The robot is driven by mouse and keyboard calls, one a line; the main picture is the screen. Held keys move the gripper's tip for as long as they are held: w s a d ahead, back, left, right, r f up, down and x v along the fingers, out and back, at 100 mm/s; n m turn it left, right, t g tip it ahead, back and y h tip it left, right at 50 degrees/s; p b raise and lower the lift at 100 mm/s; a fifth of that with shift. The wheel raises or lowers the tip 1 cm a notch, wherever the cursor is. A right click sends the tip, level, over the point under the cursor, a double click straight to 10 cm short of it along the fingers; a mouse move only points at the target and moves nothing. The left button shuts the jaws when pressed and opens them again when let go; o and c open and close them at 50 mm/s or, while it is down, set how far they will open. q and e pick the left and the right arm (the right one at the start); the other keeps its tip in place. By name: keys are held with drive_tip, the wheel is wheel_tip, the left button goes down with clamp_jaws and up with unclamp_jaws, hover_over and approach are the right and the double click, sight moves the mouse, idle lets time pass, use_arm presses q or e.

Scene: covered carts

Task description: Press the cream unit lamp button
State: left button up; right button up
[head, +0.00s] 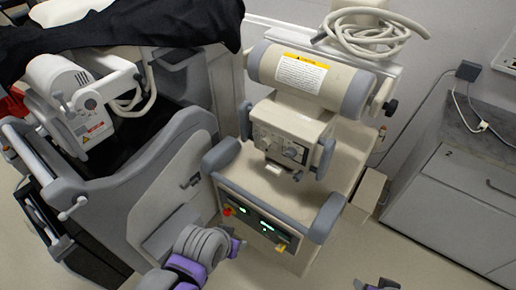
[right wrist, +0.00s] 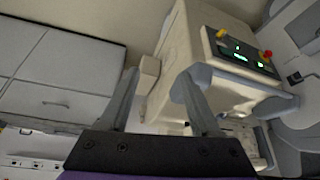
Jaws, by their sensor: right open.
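The cream unit (head: 350,150) stands in the middle of the head view, with a cylindrical head above a boxy front. That box carries a face with dials and small controls (head: 280,148); I cannot tell which is the lamp button. Below is a dark panel (head: 262,228) with green displays, a red knob and a yellow one; it also shows in the right wrist view (right wrist: 240,52). My left gripper (head: 240,246) is by the unit's lower front; its jaw state is unclear. My right gripper (right wrist: 158,76) is open and empty, its fingers pointing toward the unit's side.
A grey cart (head: 165,170) under a black cloth (head: 150,25), with another white machine (head: 80,100) on it, stands close on the left. Grey drawer cabinets (head: 450,200) stand at the right. A coiled cable (head: 365,35) lies on top of the unit.

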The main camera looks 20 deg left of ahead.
clamp_jaws()
idle(1.5)
